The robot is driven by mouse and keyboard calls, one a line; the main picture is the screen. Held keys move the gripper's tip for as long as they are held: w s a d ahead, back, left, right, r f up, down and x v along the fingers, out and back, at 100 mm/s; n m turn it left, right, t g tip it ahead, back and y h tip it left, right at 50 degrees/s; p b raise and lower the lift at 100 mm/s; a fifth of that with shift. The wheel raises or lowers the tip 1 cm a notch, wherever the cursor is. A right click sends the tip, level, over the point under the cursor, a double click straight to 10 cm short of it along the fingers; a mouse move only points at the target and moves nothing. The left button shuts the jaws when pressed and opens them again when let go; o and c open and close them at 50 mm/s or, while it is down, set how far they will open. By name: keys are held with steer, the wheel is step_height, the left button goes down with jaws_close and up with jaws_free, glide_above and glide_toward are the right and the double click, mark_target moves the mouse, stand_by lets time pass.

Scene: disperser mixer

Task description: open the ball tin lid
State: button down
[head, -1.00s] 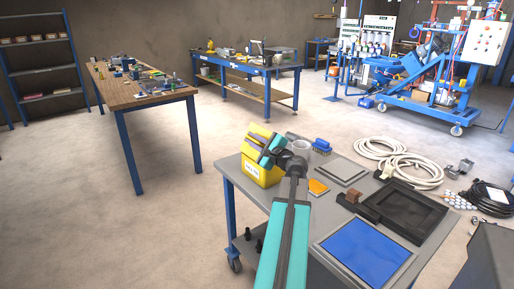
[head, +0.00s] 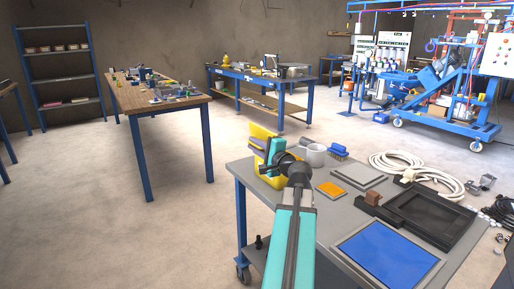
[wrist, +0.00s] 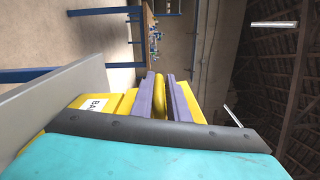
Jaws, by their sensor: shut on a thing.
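The yellow ball tin (head: 268,182) stands at the far left corner of the grey cart, partly hidden behind my gripper. A yellow flap, which looks like its lid (head: 262,131), stands up above the body. My gripper (head: 256,145) is at the lid, its hand turned nearly upright. In the wrist view, turned on its side, the two purple-grey fingers (wrist: 160,80) are shut on a yellow bar of the lid (wrist: 157,98). The tin's labelled side (wrist: 95,103) shows to the left of them. The hinge is hidden, so the exact lid angle is unclear.
On the grey cart (head: 330,215) are a light cup (head: 315,155), a blue brush (head: 338,151), an orange pad (head: 329,189), a black tray (head: 433,210) and a blue panel (head: 388,250). Open floor lies left of the cart.

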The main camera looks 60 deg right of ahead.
steer(key=shift+f, duration=0.3)
steer(key=c, duration=1.8)
jaws_free()
steer(key=shift+w, duration=0.1)
steer(key=shift+o, duration=0.2)
steer(key=shift+r, duration=0.1)
steer(key=shift+s+a, duration=0.1)
steer(key=shift+s, duration=0.2)
steer(key=b+v, duration=1.2)
steer(key=v, duration=0.1)
steer(key=shift+s, duration=0.1)
